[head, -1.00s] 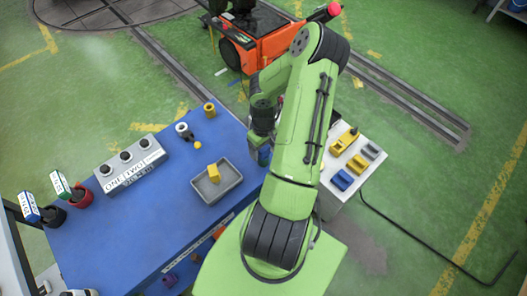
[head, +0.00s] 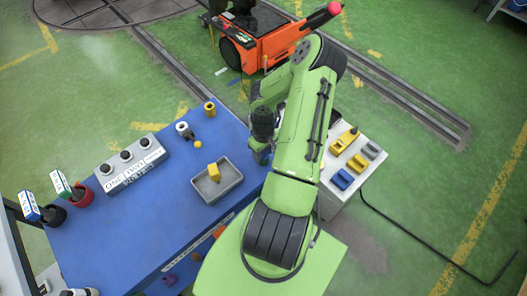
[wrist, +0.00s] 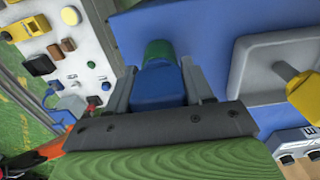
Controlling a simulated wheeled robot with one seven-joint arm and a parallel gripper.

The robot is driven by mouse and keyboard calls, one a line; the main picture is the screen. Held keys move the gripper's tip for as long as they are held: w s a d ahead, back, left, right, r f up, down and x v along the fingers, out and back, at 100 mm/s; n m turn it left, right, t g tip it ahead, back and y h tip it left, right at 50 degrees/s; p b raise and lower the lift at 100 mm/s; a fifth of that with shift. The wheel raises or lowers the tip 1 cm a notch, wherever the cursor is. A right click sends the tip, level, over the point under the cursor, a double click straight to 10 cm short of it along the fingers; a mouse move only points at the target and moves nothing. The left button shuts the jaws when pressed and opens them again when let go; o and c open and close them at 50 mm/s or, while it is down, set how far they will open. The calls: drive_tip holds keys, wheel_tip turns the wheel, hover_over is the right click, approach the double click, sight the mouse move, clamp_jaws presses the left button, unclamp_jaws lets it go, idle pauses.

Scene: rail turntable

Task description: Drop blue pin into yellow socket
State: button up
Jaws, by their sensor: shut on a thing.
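In the wrist view my gripper (wrist: 158,88) is shut on the blue pin (wrist: 160,82), a blue block-shaped piece between the fingers. A dark green round part (wrist: 158,52) shows at its far end; I cannot tell whether it belongs to the pin. In the head view my gripper (head: 261,152) hangs by the right edge of the blue table (head: 125,220), largely hidden by my arm. A yellow hollow cylinder (head: 210,109), which looks like the yellow socket, stands at the table's far edge, left of and beyond my gripper.
A grey tray (head: 232,181) holding a yellow piece (head: 214,172) lies left of my gripper. A white ring-like part (head: 182,130), a grey button box (head: 130,163) and two cups stand further left. A white side table (head: 372,160) with several blocks is right of my arm.

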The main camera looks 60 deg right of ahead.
drive_tip(key=c, duration=0.5)
drive_tip(key=shift+r, duration=0.1)
drive_tip(key=shift+r+p, duration=0.35)
drive_tip(key=shift+r, duration=0.2)
drive_tip(key=shift+r+p, duration=2.05)
drive_tip(key=shift+r, duration=1.1)
drive_tip(key=shift+r, duration=2.45)
